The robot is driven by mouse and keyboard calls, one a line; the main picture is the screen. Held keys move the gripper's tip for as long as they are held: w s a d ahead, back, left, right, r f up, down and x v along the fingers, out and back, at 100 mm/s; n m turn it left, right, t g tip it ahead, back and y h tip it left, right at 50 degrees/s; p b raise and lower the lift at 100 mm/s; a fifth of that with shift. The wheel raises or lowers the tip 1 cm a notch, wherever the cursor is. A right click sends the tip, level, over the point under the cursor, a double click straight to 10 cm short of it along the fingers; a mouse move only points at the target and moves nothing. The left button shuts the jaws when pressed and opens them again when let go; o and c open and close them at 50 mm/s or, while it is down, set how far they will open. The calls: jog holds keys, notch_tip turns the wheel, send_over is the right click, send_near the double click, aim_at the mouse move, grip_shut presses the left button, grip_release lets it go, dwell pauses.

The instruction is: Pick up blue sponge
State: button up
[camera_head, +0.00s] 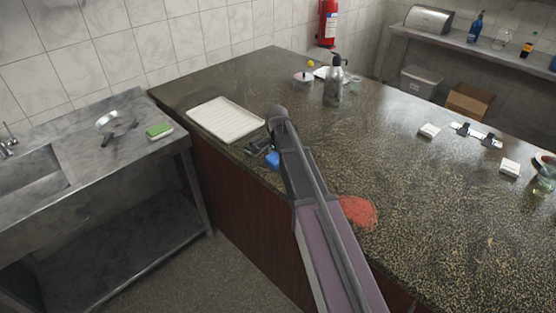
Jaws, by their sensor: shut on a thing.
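The blue sponge (272,160) shows as a small bright blue patch by the near-left edge of the speckled dark counter, partly hidden by my arm. My gripper (264,152) is at the sponge, shut on it, just left of my arm's wrist. The fingertips are small and dark here, so the exact grip is hard to see. I cannot tell whether the sponge touches the counter.
A white ribbed tray (226,119) lies just left of my gripper on the counter (420,200). A grey spray bottle (333,82) stands behind. A red patch (357,212) lies right of my arm. A green sponge (159,130) is on the steel sink table (90,160).

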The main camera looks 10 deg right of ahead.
jog(key=shift+r+p, duration=1.45)
jog(key=shift+r, duration=0.15)
jog(key=s+a+r+p, duration=0.1)
jog(key=s+a, duration=0.1)
jog(key=s, duration=1.3)
jog(key=shift+s+a+r, duration=0.25)
jog(key=shift+s+a, duration=0.1)
jog(key=shift+s, duration=0.05)
jog(key=shift+o, duration=1.1)
jog(key=shift+c, duration=1.3)
jog(key=shift+s, duration=0.15)
